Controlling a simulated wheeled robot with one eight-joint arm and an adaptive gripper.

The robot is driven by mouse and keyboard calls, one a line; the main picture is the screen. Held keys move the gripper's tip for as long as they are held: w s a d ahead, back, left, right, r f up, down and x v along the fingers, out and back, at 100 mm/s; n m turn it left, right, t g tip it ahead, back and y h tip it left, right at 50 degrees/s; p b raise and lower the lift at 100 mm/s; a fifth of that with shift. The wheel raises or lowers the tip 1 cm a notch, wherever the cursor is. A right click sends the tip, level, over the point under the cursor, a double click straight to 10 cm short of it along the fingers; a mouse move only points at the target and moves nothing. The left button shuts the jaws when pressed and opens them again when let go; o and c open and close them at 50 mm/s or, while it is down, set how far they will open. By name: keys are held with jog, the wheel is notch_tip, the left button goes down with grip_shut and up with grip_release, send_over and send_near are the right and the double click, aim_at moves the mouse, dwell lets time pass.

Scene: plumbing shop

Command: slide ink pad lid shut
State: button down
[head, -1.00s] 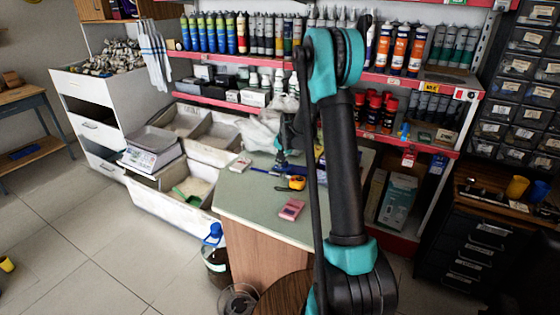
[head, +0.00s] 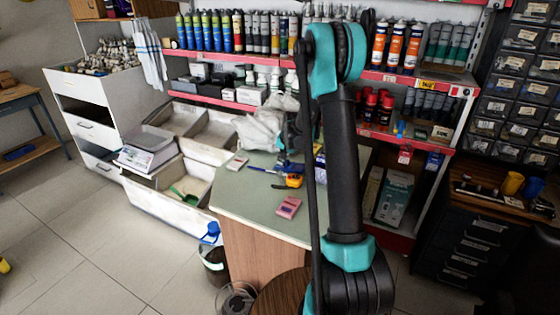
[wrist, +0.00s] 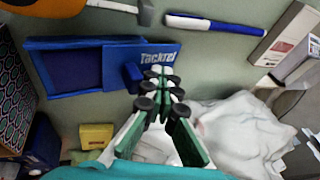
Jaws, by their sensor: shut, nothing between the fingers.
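The ink pad shows in the wrist view as a blue tray with a dark blue pad (wrist: 75,70) exposed on its left part. Its blue lid (wrist: 163,50), with white lettering, covers the right part and sticks out to the right. In the head view my arm hides much of the gripper, and the ink pad (head: 288,166) is small and partly covered.
A blue and white marker (wrist: 215,23) lies beyond the lid. An orange tape measure (head: 292,181) and a pink box (head: 288,207) lie on the green tabletop (head: 245,205). A yellow block (wrist: 97,136) and a crumpled white bag (wrist: 240,135) lie close to my gripper.

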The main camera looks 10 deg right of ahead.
aim_at(292, 165)
jog(key=shift+s+d+f, duration=0.1)
jog(key=shift+s+d, duration=0.9)
jog(key=shift+d, duration=0.25)
jog(key=shift+s+d, duration=0.95)
jog(key=shift+d, duration=0.25)
jog(key=shift+w+a, duration=0.1)
jog(key=shift+a, duration=0.05)
jog(key=shift+w+r, duration=0.1)
jog(key=shift+r, duration=0.3)
jog(key=shift+w+r, duration=0.1)
jog(key=shift+r, duration=3)
